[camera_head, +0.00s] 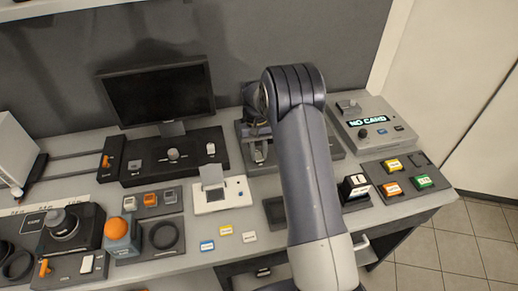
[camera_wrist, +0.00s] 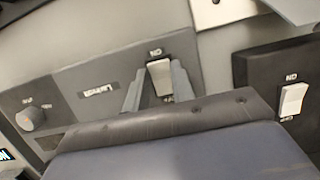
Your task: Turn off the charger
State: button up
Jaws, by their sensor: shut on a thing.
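In the wrist view, my gripper (camera_wrist: 157,88) has its two grey fingers on either side of a white rocker switch (camera_wrist: 160,76), shut on it. The switch sits on a grey panel (camera_wrist: 85,73) under a small "ON" mark. The panel also carries a label that is hard to read and a round grey knob (camera_wrist: 30,118). I cannot tell from the label whether this is the charger. In the head view, my arm hides the gripper and the switch.
A black box with another white rocker switch (camera_wrist: 292,101) stands close by at the right of the wrist view. In the head view, a "NO CARD" unit (camera_head: 352,105), a monitor (camera_head: 160,92) and an orange-knobbed box (camera_head: 119,236) crowd the desk. Floor is free at right.

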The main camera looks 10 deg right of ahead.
aim_at(257, 153)
jog(key=o, duration=1)
jog(key=shift+r, duration=0.1)
jog(key=b+v, duration=0.2)
jog(key=v, duration=0.8)
jog(key=shift+w+r, duration=0.1)
jog(key=shift+r, duration=0.2)
jog(key=p+x, duration=0.2)
jog(key=x, duration=0.8)
jog(key=shift+f, duration=0.2)
jog(key=shift+f+b, duration=0.4)
jog(key=shift+s+r+t+b, duration=0.1)
jog(key=shift+s+t+b, duration=0.1)
jog(key=shift+t+b, duration=0.35)
